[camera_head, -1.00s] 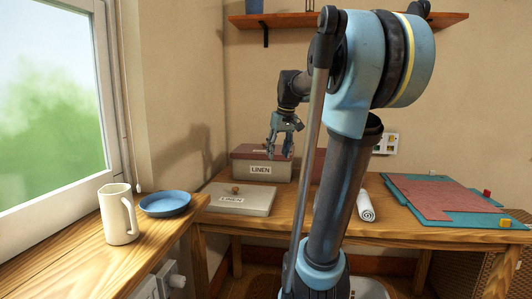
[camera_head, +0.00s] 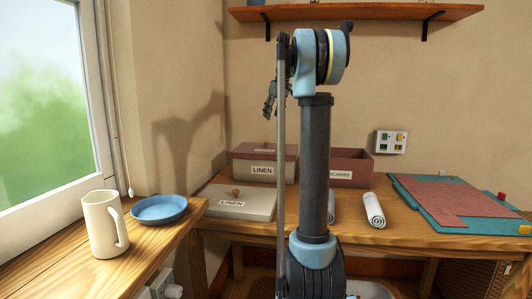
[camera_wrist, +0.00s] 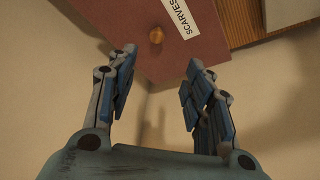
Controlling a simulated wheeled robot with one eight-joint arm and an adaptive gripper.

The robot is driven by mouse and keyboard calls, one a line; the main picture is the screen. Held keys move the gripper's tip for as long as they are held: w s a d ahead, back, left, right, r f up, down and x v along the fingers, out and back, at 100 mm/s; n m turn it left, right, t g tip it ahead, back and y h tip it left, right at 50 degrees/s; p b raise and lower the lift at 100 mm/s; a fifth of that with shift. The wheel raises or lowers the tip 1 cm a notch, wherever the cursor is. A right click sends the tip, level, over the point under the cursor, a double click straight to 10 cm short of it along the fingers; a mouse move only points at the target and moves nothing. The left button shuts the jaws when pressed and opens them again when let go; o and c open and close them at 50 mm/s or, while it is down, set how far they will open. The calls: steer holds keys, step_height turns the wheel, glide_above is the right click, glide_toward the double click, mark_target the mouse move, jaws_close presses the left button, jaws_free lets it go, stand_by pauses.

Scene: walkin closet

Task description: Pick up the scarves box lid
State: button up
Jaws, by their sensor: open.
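The scarves box lid is a flat dull-red lid with a small round wooden knob and a white SCARVES label. It fills the upper middle of the wrist view (camera_wrist: 130,20). In the head view it lies on the box labelled LINEN (camera_head: 262,170), and its top (camera_head: 282,149) shows there. My gripper (camera_head: 268,108) is above the lid, apart from it. In the wrist view, my gripper (camera_wrist: 160,62) is open and empty, and the knob (camera_wrist: 157,35) appears just beyond the gap between its fingertips. The red scarves box (camera_head: 350,173) stands open to the right, partly hidden by my arm.
A grey LINEN lid (camera_head: 240,201) lies on the table in front of the linen box. Rolled white cloths (camera_head: 374,210) and a teal mat (camera_head: 410,195) are to the right. A blue plate (camera_head: 160,209) and a cream jug (camera_head: 103,225) stand on the sill. A wooden shelf (camera_head: 370,13) hangs above.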

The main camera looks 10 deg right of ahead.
glide_toward(266, 148)
steer(key=shift+w+a+f, duration=0.2)
steer(key=shift+w+f, duration=0.15)
steer(key=shift+w, duration=0.45)
steer(key=shift+x, duration=2.65)
steer(key=shift+w+r, duration=0.1)
steer(key=shift+w, duration=0.05)
jaws_close()
